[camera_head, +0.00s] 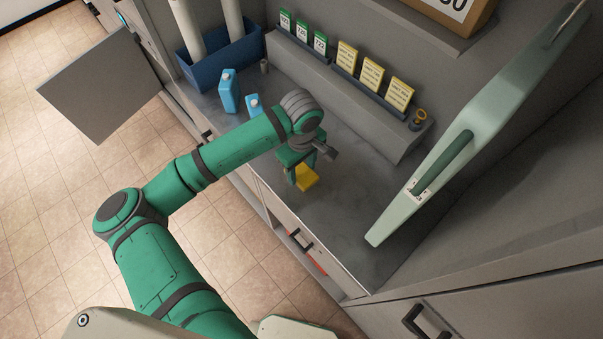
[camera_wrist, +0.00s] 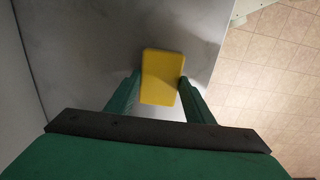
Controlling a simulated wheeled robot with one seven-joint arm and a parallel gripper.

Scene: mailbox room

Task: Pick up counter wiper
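The counter wiper appears to be the yellow block (camera_head: 307,178) on the grey counter, near its front edge. It also shows in the wrist view as a yellow rectangle (camera_wrist: 162,78) between the tips of my two green fingers. My gripper (camera_head: 303,176) points down at the block, with its fingers spread to either side. In the wrist view my gripper (camera_wrist: 160,85) has one finger at the block's left side and one at its right side. The fingertips look very near the sides; I cannot tell whether they touch.
A blue bin (camera_head: 222,60) with white rolls is behind. Green and yellow card boxes line the ledge. A pale green panel (camera_head: 470,130) rises at the right. A cabinet door (camera_head: 100,85) hangs open.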

